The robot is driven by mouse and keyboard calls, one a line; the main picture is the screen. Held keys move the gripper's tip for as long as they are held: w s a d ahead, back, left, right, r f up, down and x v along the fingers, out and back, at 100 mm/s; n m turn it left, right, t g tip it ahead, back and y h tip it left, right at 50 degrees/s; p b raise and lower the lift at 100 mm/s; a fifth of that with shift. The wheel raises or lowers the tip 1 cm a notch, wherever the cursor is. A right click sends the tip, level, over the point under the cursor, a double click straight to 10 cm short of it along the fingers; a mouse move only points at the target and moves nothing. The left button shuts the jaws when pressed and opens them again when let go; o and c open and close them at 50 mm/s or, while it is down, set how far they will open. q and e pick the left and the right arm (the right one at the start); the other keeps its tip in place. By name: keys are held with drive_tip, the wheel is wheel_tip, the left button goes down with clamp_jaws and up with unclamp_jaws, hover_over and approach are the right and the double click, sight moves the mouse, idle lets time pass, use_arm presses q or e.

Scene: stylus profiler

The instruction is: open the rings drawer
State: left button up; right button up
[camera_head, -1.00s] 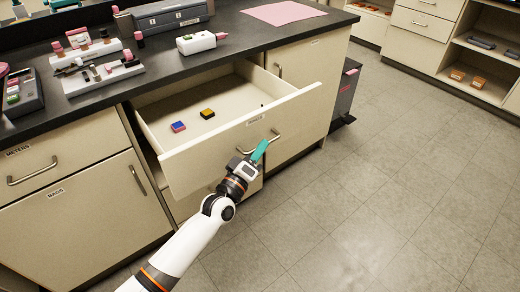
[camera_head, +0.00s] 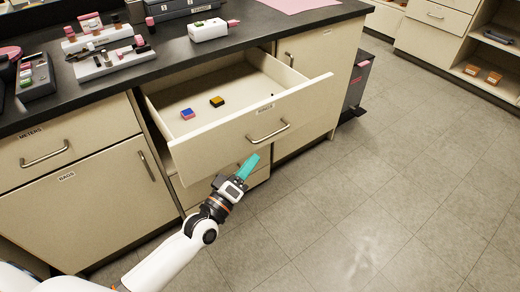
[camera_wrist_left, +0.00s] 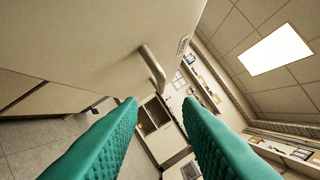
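The cream drawer (camera_head: 225,137) under the black counter is pulled well out in the head view. A small label above its bar handle (camera_head: 267,132) is too small to read surely. A blue-and-pink block (camera_head: 187,114) and a yellow-and-black block (camera_head: 217,101) lie inside. My left gripper (camera_head: 249,163), with teal fingers, is below and in front of the handle, apart from it. In the left wrist view the two fingers (camera_wrist_left: 159,104) are spread with nothing between them, and the handle (camera_wrist_left: 152,68) is beyond their tips. My right gripper is not in view.
The METERS drawer (camera_head: 75,140) and BAGS door (camera_head: 90,205) are shut at left. The counter (camera_head: 130,82) holds a tool rack (camera_head: 115,60) and a white device (camera_head: 208,30). A dark cart (camera_head: 356,85) stands right of the cabinet. The floor (camera_head: 370,190) is clear.

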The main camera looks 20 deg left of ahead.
use_arm(q)
drive_tip(key=v, duration=0.2)
drive_tip(key=shift+s+a, duration=0.1)
drive_tip(key=shift+s, duration=0.15)
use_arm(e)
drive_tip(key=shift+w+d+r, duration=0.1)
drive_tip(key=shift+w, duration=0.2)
